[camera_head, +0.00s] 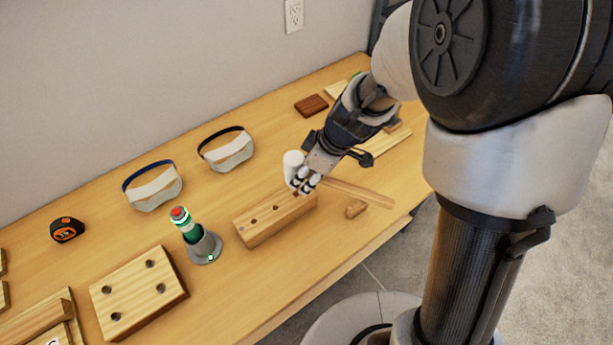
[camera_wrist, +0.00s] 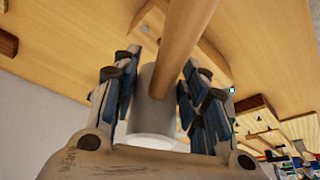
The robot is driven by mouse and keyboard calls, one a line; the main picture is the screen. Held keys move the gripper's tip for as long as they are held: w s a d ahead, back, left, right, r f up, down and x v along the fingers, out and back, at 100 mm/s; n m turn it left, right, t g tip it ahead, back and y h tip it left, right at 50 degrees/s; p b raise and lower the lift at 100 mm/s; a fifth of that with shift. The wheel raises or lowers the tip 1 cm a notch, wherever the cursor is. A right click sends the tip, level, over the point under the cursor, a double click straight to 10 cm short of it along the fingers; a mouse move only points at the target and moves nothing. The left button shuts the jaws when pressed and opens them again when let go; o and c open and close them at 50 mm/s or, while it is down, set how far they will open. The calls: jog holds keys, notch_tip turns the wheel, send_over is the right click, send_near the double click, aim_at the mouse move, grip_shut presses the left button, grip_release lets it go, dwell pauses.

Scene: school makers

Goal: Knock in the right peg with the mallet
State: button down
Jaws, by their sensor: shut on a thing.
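My gripper (camera_head: 306,181) is shut on the mallet (camera_head: 293,167), which has a pale head and a wooden handle (camera_head: 360,191) reaching to the right. In the wrist view the grey-white mallet head (camera_wrist: 156,95) sits between the finger pads, with the handle (camera_wrist: 186,38) running up the picture. The mallet is above the right end of the long wooden block (camera_head: 262,228). The block's top shows dark holes and a small grey spot at its left end. The right peg cannot be made out; the mallet and fingers cover that end.
A green bottle with a red top (camera_head: 183,222) stands in a grey holder left of the block. A square board with holes (camera_head: 138,290), two pairs of goggles (camera_head: 153,187) and a tape measure (camera_head: 67,229) lie left. A small wooden piece (camera_head: 356,209) lies right, near the table edge.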

dwell(0.5)
jog(key=f+b, duration=0.2)
jog(key=f, duration=0.1)
jog(key=f+b, duration=0.1)
jog(key=f, duration=0.1)
jog(key=shift+s+f+b, duration=0.15)
jog(key=shift+s+b, duration=0.1)
jog(key=shift+b, duration=0.05)
jog(key=shift+w+f, duration=0.2)
jog(key=shift+f, duration=0.1)
notch_tip(320, 180, up, 6)
jog(key=p, duration=0.3)
jog(key=shift+f+p, duration=0.25)
jog(key=shift+p, duration=0.05)
jog(key=shift+f, duration=0.1)
jog(key=shift+b, duration=0.65)
